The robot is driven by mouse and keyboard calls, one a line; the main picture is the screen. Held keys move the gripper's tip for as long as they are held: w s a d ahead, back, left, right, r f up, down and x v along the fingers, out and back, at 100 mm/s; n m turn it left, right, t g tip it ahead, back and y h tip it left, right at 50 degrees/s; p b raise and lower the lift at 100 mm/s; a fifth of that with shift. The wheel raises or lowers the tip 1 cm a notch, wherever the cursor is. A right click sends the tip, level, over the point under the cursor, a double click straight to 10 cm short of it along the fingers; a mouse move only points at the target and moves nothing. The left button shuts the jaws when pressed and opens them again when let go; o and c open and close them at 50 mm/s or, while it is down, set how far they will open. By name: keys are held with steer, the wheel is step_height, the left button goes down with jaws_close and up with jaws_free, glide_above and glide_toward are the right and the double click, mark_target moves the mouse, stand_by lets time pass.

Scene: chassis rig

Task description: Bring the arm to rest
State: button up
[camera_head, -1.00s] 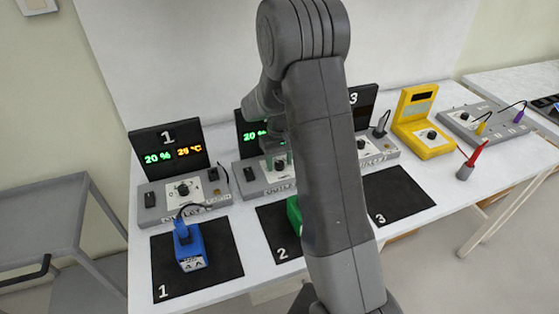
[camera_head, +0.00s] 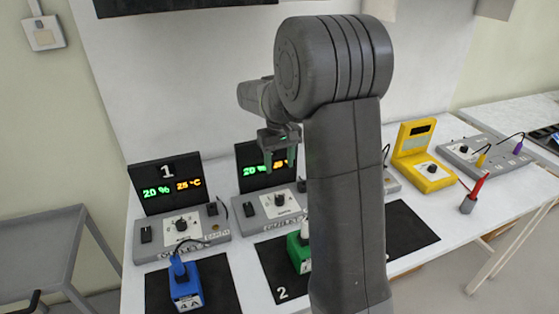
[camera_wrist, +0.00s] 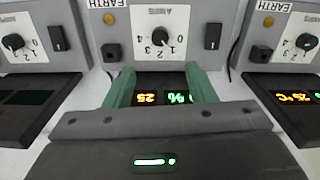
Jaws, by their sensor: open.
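My gripper (camera_head: 281,158) is in the air in front of the display of station 2, above its grey control box (camera_head: 270,208). It is open and nothing is between its fingers. In the wrist view its two green fingers (camera_wrist: 164,88) stand apart, with the lit display (camera_wrist: 150,98) of a station seen between them. My arm rises in the middle of the head view and hides much of station 3.
A blue block (camera_head: 186,284) sits on mat 1 and a green block (camera_head: 299,251) on mat 2, partly behind my arm. A yellow meter (camera_head: 424,160), a red probe (camera_head: 472,193) and a grey box (camera_head: 486,153) stand at right. A grey cart (camera_head: 45,245) is at left.

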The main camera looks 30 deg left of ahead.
mark_target(280, 198)
steer(key=shift+r, duration=0.35)
stand_by(0.3)
step_height(280, 198, down, 14)
steer(key=shift+r+p, duration=0.1)
steer(key=shift+p, duration=0.6)
